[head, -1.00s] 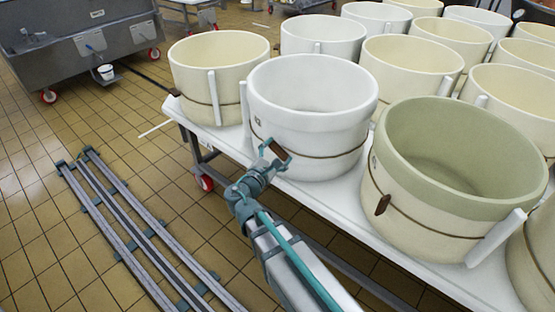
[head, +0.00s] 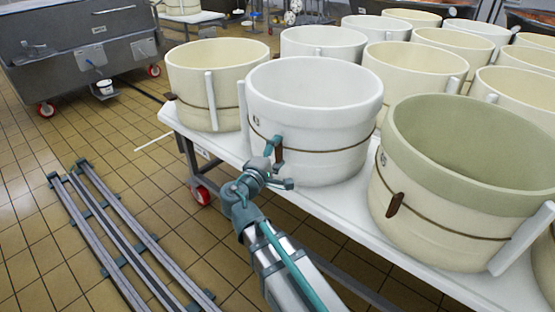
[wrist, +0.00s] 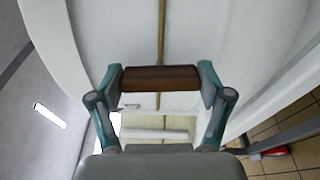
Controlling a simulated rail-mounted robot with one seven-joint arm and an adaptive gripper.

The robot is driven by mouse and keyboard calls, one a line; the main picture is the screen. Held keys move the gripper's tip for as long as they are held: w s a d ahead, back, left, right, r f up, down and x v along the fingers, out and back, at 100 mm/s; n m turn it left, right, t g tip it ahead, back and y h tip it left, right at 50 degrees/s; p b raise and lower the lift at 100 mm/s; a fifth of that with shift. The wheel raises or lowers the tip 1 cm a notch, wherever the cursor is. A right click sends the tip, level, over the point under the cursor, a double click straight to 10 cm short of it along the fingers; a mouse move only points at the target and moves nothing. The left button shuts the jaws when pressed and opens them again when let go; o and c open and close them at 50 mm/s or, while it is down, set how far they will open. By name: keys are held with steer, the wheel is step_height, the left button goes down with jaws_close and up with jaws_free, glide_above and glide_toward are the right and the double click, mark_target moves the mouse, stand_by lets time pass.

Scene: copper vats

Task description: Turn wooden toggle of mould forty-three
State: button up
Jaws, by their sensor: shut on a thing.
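The white mould (head: 315,105) stands on the white table in the middle of the head view. A brown cord (head: 325,150) runs around it. The dark wooden toggle (head: 279,151) sits on its near side; in the wrist view the toggle (wrist: 160,78) lies crosswise to the cord (wrist: 161,35). My gripper (head: 279,164) is at the mould's front; in the wrist view my gripper (wrist: 161,84) has one finger against each end of the toggle. The toggle stands about upright in the head view. The mould's small mark is too small to read.
A greenish-rimmed mould (head: 465,170) with its own toggle stands close on the right, a cream mould (head: 218,80) on the left. More moulds fill the table (head: 335,215) behind. A pale upright slat (head: 243,115) stands left of the white mould. Floor rails (head: 120,240) lie at left.

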steer(key=shift+m+b, duration=0.35)
steer(key=shift+m, duration=0.25)
steer(key=o, duration=1.1)
steer(key=v, duration=1.2)
